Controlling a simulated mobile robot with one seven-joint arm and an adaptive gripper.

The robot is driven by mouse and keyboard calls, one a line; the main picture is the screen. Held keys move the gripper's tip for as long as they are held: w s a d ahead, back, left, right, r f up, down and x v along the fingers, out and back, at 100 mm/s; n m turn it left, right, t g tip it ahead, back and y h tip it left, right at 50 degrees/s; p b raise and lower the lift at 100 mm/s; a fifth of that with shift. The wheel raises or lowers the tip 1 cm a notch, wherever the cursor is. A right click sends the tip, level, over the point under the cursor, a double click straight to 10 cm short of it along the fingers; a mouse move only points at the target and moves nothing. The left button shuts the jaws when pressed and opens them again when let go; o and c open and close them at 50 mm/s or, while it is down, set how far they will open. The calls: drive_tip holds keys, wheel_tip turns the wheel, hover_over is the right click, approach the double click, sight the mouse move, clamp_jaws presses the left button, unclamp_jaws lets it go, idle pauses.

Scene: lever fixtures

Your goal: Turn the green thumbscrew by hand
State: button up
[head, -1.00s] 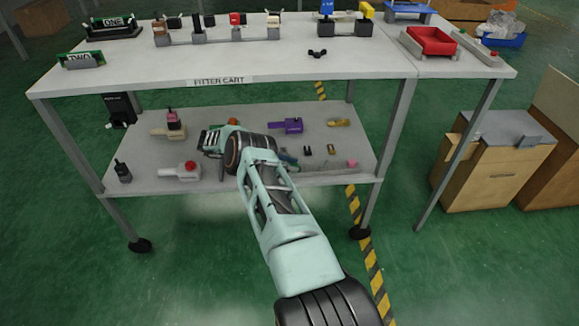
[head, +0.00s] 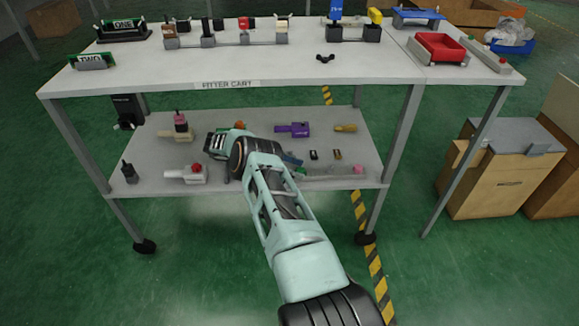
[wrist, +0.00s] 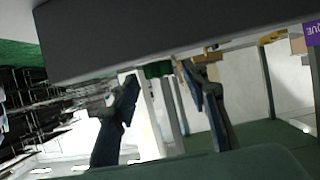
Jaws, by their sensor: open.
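The green thumbscrew (head: 301,169) is a small green spot on the lower shelf, at the left end of a low grey rail, just right of my arm. In the wrist view a dark green piece (wrist: 158,70), likely the thumbscrew, shows below a big dark grey bar, between and beyond my fingertips. My gripper (wrist: 168,82) is open, its two dark blue-padded fingers apart with nothing held between them. In the head view my forearm mostly hides the gripper; bluish finger parts (head: 291,159) show close to the thumbscrew. Contact cannot be told.
A purple fixture (head: 293,130) and a yellow piece (head: 345,128) stand behind on the shelf (head: 140,180). A pink knob (head: 358,168) is at the rail's right. A red-knobbed white block (head: 187,173) is to the left. The cart's upper top (head: 270,68) overhangs the shelf.

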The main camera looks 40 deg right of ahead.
drive_tip(key=v, duration=0.5)
drive_tip(key=shift+w+a+r, duration=0.1)
drive_tip(key=shift+w+a, duration=0.15)
drive_tip(key=shift+a, duration=0.05)
drive_tip(key=shift+w+a+r, duration=0.25)
drive_tip(key=shift+a+r, duration=0.05)
drive_tip(key=shift+a, duration=0.25)
drive_tip(key=shift+r, duration=0.1)
